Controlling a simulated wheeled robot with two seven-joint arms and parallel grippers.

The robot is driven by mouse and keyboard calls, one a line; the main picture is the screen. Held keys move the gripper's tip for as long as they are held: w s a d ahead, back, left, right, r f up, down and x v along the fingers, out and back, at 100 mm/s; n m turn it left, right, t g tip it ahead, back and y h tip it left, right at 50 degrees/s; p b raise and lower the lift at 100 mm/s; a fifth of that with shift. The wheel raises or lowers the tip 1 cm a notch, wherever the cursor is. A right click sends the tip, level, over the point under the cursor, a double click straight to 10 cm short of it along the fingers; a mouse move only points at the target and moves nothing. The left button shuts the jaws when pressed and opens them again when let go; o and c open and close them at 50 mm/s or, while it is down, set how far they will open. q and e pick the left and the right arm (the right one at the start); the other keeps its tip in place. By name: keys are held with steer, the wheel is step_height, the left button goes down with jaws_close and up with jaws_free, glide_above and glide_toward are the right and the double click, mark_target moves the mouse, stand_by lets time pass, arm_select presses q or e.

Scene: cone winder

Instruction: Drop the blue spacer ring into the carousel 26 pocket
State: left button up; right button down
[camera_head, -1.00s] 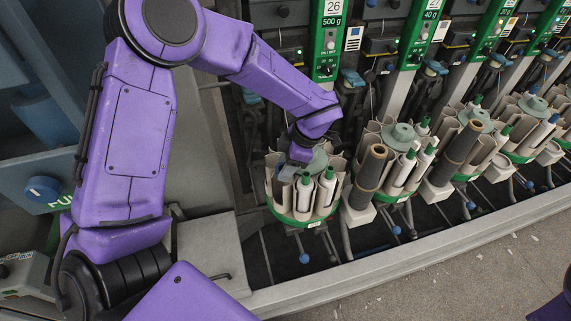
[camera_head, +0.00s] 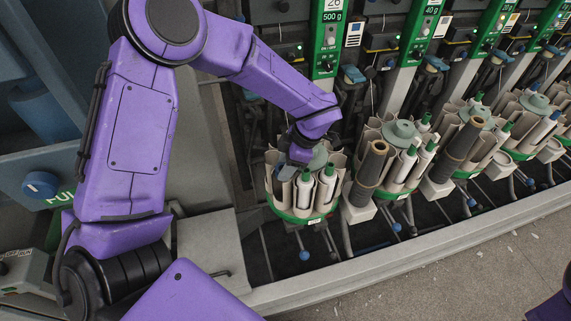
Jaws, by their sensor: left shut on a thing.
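My left gripper (camera_head: 300,157) reaches down over the carousel (camera_head: 304,217) below the green panel marked 26 (camera_head: 331,17). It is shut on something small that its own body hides. I take this to be the blue spacer ring, which I cannot see. The carousel has a green rim, beige pocket walls and a few white tubes with green tips (camera_head: 327,178) at its front. The pocket under the gripper is hidden by the gripper. I cannot tell whether the gripper touches the carousel. My right gripper is not in view.
More carousels (camera_head: 400,190) with tubes stand in a row to the right. A dark brown cone (camera_head: 369,170) stands close to the right of carousel 26. A grey rail (camera_head: 400,252) runs along the front.

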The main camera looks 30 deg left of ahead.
arm_select(q)
steer(key=shift+f, duration=0.2)
steer(key=shift+r+p, duration=0.15)
steer(key=shift+p, duration=0.25)
stand_by(0.5)
stand_by(0.6)
steer(key=o, duration=1.1)
steer(key=shift+s, duration=0.1)
step_height(320, 180, up, 8)
steer(key=p, duration=0.8)
steer(key=shift+r, duration=0.1)
